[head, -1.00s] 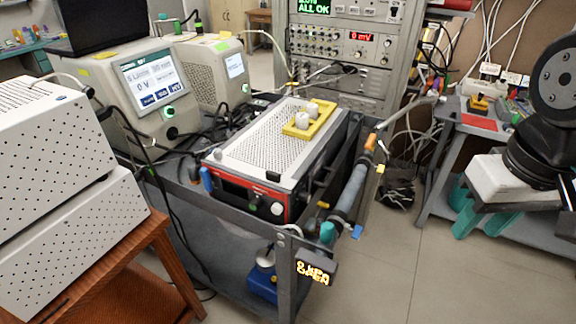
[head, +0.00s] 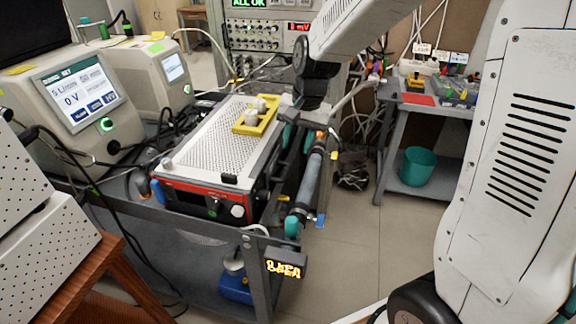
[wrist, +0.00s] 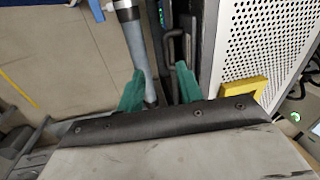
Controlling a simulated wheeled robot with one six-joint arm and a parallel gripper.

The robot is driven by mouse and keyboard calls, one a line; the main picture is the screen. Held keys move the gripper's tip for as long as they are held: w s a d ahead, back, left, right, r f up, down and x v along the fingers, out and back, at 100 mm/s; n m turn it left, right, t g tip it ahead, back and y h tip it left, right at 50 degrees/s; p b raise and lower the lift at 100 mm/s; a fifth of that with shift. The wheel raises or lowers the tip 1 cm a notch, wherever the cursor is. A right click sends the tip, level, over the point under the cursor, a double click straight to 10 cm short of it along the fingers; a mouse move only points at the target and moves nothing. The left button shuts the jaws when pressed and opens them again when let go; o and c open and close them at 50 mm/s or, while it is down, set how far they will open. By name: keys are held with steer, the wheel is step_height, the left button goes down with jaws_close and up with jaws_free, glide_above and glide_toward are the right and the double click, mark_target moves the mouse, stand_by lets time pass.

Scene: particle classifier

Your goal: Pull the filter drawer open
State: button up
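A white perforated box (head: 205,140) with a red-edged front stands on the cart. Its dark right side shows in the wrist view, with a black bar-like handle (wrist: 172,45) on it, probably the filter drawer's. The drawer face is mostly hidden or too small to read in the head view. My gripper (head: 298,140) is at the box's right side, near the back. In the wrist view, my gripper's teal fingers (wrist: 160,88) are spread apart. The handle lies just beyond and between the fingertips, towards the right finger. Nothing is seen held.
A grey pipe (head: 308,180) with a teal end runs beside the box; it passes close to my left finger in the wrist view (wrist: 135,40). A yellow holder (head: 256,122) sits on the box.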

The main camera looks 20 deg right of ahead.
mark_target(287, 171)
steer(key=shift+m, duration=0.4)
steer(key=w+f, duration=0.1)
steer(key=f, duration=0.2)
steer(key=w+f, duration=0.1)
steer(key=f, duration=0.2)
steer(key=w+a+f, duration=0.1)
steer(key=f, duration=0.3)
steer(key=shift+a, duration=0.1)
jaws_close()
